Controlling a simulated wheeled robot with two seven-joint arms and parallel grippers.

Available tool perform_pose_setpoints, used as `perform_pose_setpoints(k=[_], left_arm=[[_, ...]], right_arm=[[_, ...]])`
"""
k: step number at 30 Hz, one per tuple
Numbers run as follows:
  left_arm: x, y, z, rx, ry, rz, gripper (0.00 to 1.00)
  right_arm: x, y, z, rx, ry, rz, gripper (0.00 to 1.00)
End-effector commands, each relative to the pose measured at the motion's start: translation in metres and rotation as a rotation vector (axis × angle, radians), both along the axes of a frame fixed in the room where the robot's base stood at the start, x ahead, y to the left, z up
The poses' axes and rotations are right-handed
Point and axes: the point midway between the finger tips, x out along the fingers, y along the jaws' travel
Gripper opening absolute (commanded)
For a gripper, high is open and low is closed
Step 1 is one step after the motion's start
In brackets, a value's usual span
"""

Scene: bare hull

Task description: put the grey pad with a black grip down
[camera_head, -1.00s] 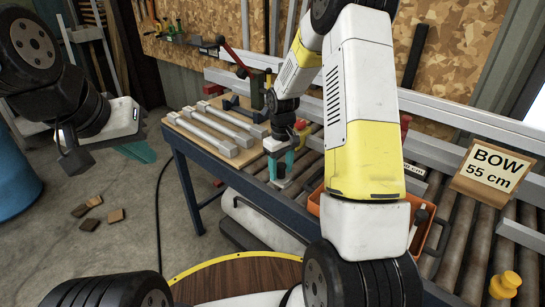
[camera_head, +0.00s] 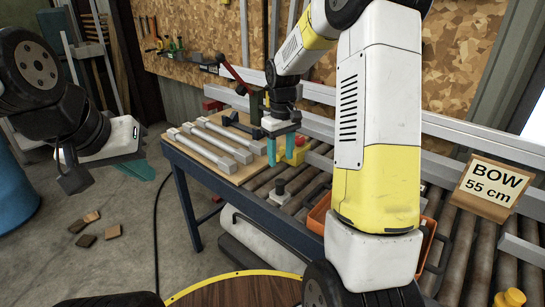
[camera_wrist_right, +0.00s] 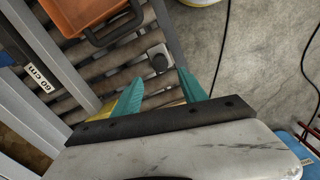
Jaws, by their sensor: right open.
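The grey pad with a black grip (camera_head: 279,194) rests on the roller conveyor, near its front rail. It also shows in the right wrist view (camera_wrist_right: 159,59), flat on the rollers with its grip up. My right gripper (camera_head: 281,160) is open and empty above the pad, with clear space between its teal fingertips and the grip. In the right wrist view the two teal fingers (camera_wrist_right: 162,78) are spread, with the pad beyond them. My left gripper (camera_head: 141,169) is at the far left, away from the pad; its teal fingers are partly hidden.
A board with several grey bars (camera_head: 222,140) lies left of the pad on the blue-framed bench. An orange case (camera_head: 320,214) sits on the rollers to the right; it also shows in the right wrist view (camera_wrist_right: 88,14). A "BOW 55 cm" sign (camera_head: 489,187) stands further right.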

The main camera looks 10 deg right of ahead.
Motion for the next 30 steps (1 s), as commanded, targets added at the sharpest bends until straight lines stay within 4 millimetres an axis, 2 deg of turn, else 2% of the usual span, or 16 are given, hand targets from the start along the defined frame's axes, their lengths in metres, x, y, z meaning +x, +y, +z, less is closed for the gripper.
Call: perform_pose_setpoints(k=[5,9,15,18,22,27,30], left_arm=[[0.000,0.000,0.000,0.000,0.000,0.000,0.00],[0.000,0.000,0.000,0.000,0.000,0.000,0.00],[0.000,0.000,0.000,0.000,0.000,0.000,0.00],[0.000,0.000,0.000,0.000,0.000,0.000,0.00],[0.000,0.000,0.000,0.000,0.000,0.000,0.00],[0.000,0.000,0.000,0.000,0.000,0.000,0.00],[0.000,0.000,0.000,0.000,0.000,0.000,0.00]], right_arm=[[-0.018,0.001,0.035,0.013,-0.054,-0.035,0.50],[-0.058,0.004,0.083,0.047,-0.147,-0.107,0.50],[-0.131,0.010,0.133,0.126,-0.291,-0.223,0.50],[-0.167,0.013,0.146,0.175,-0.358,-0.279,0.50],[-0.206,0.017,0.152,0.236,-0.427,-0.340,0.50],[-0.235,0.021,0.152,0.291,-0.480,-0.386,0.50],[-0.241,0.022,0.151,0.305,-0.491,-0.397,0.50]])
